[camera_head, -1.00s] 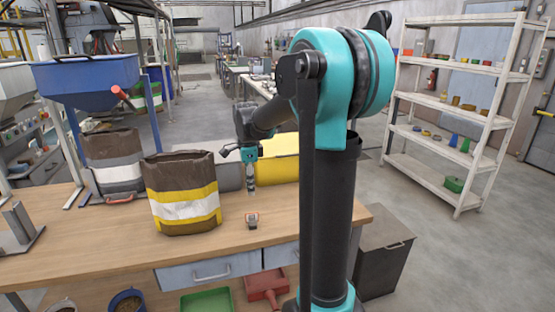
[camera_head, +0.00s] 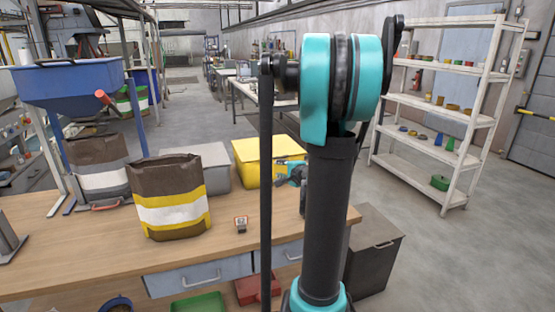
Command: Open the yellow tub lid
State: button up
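The yellow tub (camera_head: 250,174) stands at the back of the wooden workbench, to the left of my arm. Its yellow lid (camera_head: 268,148) lies on top and looks closed. My gripper (camera_head: 281,179) is at the tub's front right side, below the lid's level in the picture. It is small and partly hidden by my arm column, so its finger opening cannot be made out. I cannot tell whether it touches the tub.
A grey tub (camera_head: 212,165) stands left of the yellow one. A brown bag with yellow and white bands (camera_head: 172,208) stands in front of it on the workbench (camera_head: 105,238). A small device (camera_head: 240,224) lies near the front edge. White shelving (camera_head: 440,105) stands at right.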

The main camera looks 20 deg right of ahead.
jog(key=s+d+r+t+h, duration=0.1)
jog(key=s+d+h, duration=0.1)
jog(key=d, duration=0.2)
jog(key=shift+m, duration=0.4)
jog(key=x, duration=1.7)
jog(key=shift+w+d+r, duration=0.1)
jog(key=shift+w+r, duration=0.25)
grip_shut()
